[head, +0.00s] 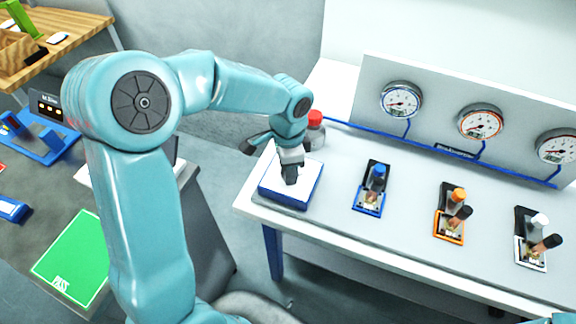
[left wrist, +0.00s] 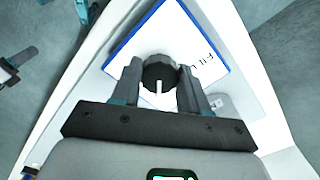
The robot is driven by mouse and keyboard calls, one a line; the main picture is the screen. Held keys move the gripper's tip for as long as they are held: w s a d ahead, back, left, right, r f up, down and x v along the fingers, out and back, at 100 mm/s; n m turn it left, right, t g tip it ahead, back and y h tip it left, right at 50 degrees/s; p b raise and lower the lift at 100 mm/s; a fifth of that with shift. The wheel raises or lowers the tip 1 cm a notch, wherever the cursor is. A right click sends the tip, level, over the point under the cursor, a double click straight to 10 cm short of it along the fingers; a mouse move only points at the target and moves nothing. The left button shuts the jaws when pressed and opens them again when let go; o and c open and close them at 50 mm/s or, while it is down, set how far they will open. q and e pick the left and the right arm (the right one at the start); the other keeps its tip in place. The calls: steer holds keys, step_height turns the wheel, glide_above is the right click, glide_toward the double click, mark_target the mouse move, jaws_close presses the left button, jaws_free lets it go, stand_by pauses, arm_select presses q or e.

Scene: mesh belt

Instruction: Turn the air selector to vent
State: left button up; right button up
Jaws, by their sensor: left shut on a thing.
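The air selector is a white plate with blue edges (head: 305,195) at the left end of the white bench. It also shows in the left wrist view (left wrist: 130,50). Its round dark knob (left wrist: 158,70) has a white pointer mark that faces the bottom of the wrist view. The word FILL is printed on the plate to the right of the knob. No vent label can be read. My left gripper (head: 290,170) is over the plate, its fingers (left wrist: 158,88) shut on either side of the knob. My right gripper is not in view.
A bottle with a red cap (head: 315,130) stands just behind the selector. Blue (head: 370,195), orange (head: 449,222) and white (head: 531,250) valve units stand to the right, below gauges (head: 401,99) on a panel. The bench front (head: 330,240) is clear.

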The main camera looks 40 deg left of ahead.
arm_select(q)
steer(key=shift+w, duration=0.1)
stand_by(0.3)
steer(key=o, duration=1.1)
steer(key=shift+d, duration=0.1)
steer(key=shift+c, duration=0.2)
step_height(320, 180, up, 16)
steer(key=shift+r, duration=0.2)
